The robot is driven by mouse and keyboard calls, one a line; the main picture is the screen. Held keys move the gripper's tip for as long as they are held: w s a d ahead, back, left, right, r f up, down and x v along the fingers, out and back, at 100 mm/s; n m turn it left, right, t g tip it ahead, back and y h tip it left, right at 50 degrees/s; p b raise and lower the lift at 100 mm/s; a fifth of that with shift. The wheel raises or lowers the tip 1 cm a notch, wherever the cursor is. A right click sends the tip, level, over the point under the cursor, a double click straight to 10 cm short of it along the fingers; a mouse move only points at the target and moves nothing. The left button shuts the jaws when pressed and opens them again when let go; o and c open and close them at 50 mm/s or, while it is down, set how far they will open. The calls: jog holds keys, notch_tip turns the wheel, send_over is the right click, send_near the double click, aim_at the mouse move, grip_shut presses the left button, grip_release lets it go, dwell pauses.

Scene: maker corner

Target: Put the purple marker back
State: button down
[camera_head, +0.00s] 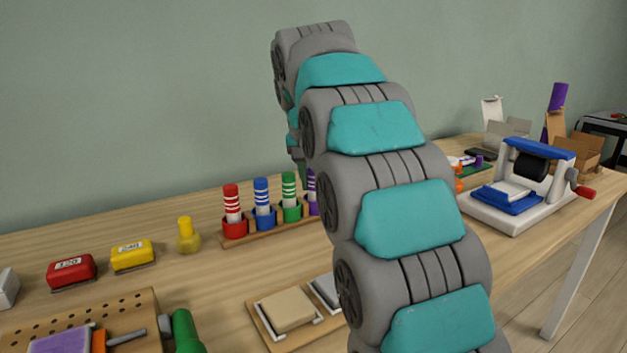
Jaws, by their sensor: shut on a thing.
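A wooden rack (262,232) on the table holds a row of coloured cups. Red (231,200), blue (262,200) and green (290,195) markers with white bands stand upright in their cups. The purple marker (312,190) shows upright at the rack's right end, partly hidden by my arm. I cannot tell whether it is fully seated in its cup. My gripper (302,177) points down at the purple marker's top, mostly hidden behind my arm, and is shut on it.
Yellow bottle (187,238), yellow block (132,256) and red block (71,271) stand left of the rack. A pegboard tray (130,310) and a board with a tan block (288,309) lie in front. A blue-and-white press (525,190) stands right.

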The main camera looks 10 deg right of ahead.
jog(key=shift+f, duration=0.2)
jog(key=c, duration=0.6)
grip_release()
jog(key=shift+r, duration=0.15)
